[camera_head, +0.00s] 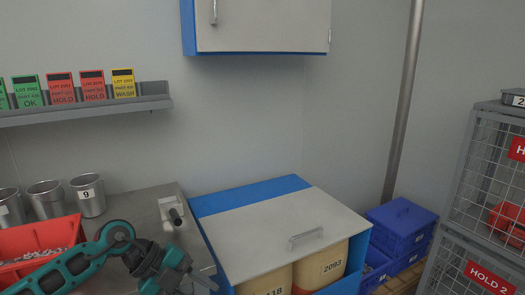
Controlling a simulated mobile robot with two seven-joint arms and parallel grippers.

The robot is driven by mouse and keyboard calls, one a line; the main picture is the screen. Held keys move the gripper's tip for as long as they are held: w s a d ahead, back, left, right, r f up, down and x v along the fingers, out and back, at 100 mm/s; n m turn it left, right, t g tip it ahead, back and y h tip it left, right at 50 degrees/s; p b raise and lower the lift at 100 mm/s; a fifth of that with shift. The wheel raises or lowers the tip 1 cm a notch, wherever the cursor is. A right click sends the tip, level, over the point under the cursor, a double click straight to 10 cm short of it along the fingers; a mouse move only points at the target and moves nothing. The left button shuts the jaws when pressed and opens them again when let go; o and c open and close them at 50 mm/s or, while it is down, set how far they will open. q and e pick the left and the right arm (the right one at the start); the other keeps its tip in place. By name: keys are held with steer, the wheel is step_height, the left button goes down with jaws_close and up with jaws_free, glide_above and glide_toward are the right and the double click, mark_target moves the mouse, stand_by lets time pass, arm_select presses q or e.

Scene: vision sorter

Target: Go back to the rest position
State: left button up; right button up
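My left arm comes in from the lower left, teal and dark grey. My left gripper (192,284) is low in the view, in front of the grey worktop and left of the blue cabinet. One grey finger shows at its right side. The rest of the finger area is cut off by the bottom edge, so its opening and anything between the fingers are unclear. My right gripper is not in view.
A red bin (40,238) of small parts and metal cups (88,196) stand at left. The blue cabinet (250,195) with a light lid (280,232) holds tan containers (322,268). Blue crates (402,222) and a wire cage (485,185) stand right. A card shelf (85,109) hangs above.

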arm_select(q)
steer(key=s+d+r+n+t+h+p, duration=0.1)
steer(key=s+d+r+n+t+h, duration=0.15)
steer(key=d+h, duration=0.2)
steer(key=s+d+r+n+t+h, duration=0.1)
steer(key=d+r+n+t+h, duration=0.2)
steer(key=d+t+h, duration=0.15)
steer(key=s+a+f+n+t+y+p, duration=0.2)
steer(key=a+f+n+t+y, duration=0.6)
steer(key=n+y, duration=0.5)
steer(key=s+a+f+n+g+y, duration=0.1)
steer(key=s+a+f+n+g, duration=0.1)
steer(key=s+f, duration=0.3)
steer(key=s+a+f+n+g+y, duration=0.1)
steer(key=s+a+f+n+g, duration=0.2)
steer(key=s+f, duration=0.3)
steer(key=shift+s+a+n+y+p, duration=0.15)
steer(key=shift+s+n+y+p, duration=0.2)
steer(key=shift+n, duration=0.5)
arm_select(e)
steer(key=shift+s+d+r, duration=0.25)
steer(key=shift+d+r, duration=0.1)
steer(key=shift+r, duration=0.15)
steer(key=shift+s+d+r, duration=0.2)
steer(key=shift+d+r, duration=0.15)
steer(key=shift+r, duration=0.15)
arm_select(q)
steer(key=shift+w+f, duration=0.1)
